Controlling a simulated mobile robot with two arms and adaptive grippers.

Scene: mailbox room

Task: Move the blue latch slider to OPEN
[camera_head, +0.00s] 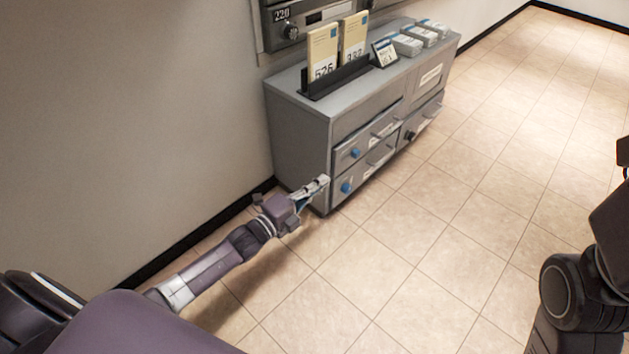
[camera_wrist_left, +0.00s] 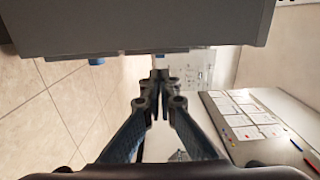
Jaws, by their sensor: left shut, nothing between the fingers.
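The grey cabinet (camera_head: 300,139) stands against the wall and carries blue sliders on its drawer fronts. The upper blue slider (camera_head: 354,152) and the lower blue slider (camera_head: 346,187) are at the left ends of the left drawers. I cannot tell which one is the latch, nor read an OPEN mark. My left gripper (camera_head: 321,184) is shut and empty at the cabinet's near lower corner, a little left of the lower slider. In the left wrist view its fingers (camera_wrist_left: 160,80) meet, and a blue slider (camera_wrist_left: 96,61) sticks out from the cabinet edge. My right gripper is out of view.
A black rack (camera_head: 336,80) with cards numbered 526 and another number stands on the cabinet top, beside small boxes (camera_head: 407,45). Mailboxes (camera_head: 290,30) hang above. The tiled floor (camera_head: 450,220) in front is clear.

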